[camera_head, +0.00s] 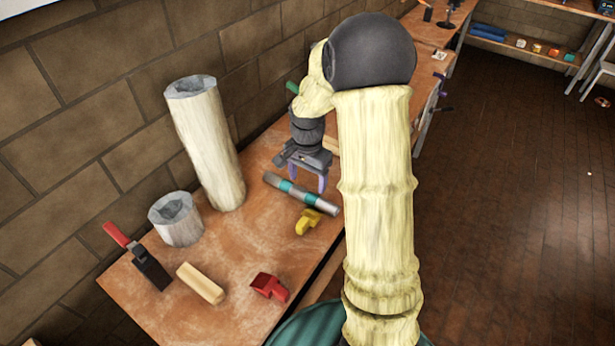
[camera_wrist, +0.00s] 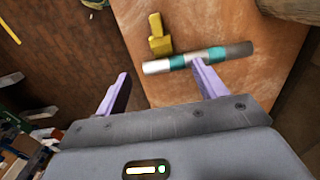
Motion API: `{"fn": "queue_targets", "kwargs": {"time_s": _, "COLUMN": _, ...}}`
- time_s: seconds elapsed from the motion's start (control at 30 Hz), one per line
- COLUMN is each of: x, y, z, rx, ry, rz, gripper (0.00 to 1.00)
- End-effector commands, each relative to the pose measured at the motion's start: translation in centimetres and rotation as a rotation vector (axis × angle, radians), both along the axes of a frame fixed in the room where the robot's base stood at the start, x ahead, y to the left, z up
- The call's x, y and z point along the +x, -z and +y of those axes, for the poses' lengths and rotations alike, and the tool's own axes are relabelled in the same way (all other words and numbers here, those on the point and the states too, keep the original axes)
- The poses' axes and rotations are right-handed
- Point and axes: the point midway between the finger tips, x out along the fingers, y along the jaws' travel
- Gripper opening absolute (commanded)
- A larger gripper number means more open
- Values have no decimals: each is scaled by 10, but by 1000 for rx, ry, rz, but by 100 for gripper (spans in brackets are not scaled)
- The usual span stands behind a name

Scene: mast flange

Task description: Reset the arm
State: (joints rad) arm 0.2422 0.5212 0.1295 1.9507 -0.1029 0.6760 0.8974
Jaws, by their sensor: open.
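My arm (camera_head: 378,190) rises from the lower middle of the head view and bends over the workbench. My gripper (camera_head: 308,184) points down above the bench, and its purple fingers are spread. In the wrist view my gripper (camera_wrist: 160,90) is open with nothing between its fingers. A grey tube with teal bands (camera_head: 301,193) lies on the bench just below and beside the fingers; it also shows past the fingertips in the wrist view (camera_wrist: 215,55). I cannot tell whether a finger touches it.
On the wooden bench (camera_head: 225,258) are a tall pale cylinder (camera_head: 208,145), a short hollow one (camera_head: 178,222), a red-handled tool (camera_head: 140,258), a light wooden block (camera_head: 200,283), a red piece (camera_head: 268,287) and a yellow piece (camera_head: 308,221). A brick wall (camera_head: 90,70) stands behind. Open floor (camera_head: 510,200) lies right.

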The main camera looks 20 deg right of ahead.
Motion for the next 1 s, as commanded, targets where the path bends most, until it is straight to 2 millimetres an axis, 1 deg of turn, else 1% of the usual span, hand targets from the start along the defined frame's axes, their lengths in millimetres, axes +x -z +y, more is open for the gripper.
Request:
{"fn": "queue_targets", "kwargs": {"time_s": 0.37, "x": 0, "y": 0, "z": 0, "rx": 0, "ry": -2, "rz": 0, "gripper": 71}}
{"fn": "queue_targets", "kwargs": {"time_s": 0.47, "x": -5, "y": -4, "z": 4, "rx": -3, "ry": -32, "rz": -7, "gripper": 71}}
{"fn": "queue_targets", "kwargs": {"time_s": 0.53, "x": -12, "y": -9, "z": 8, "rx": -6, "ry": -86, "rz": -20, "gripper": 71}}
{"fn": "queue_targets", "kwargs": {"time_s": 0.67, "x": -39, "y": -25, "z": 23, "rx": -20, "ry": -257, "rz": -59, "gripper": 71}}
{"fn": "queue_targets", "kwargs": {"time_s": 0.8, "x": -77, "y": -41, "z": 41, "rx": -45, "ry": -493, "rz": -113, "gripper": 71}}
{"fn": "queue_targets", "kwargs": {"time_s": 1.0, "x": -133, "y": -54, "z": 59, "rx": -87, "ry": -803, "rz": -185, "gripper": 71}}
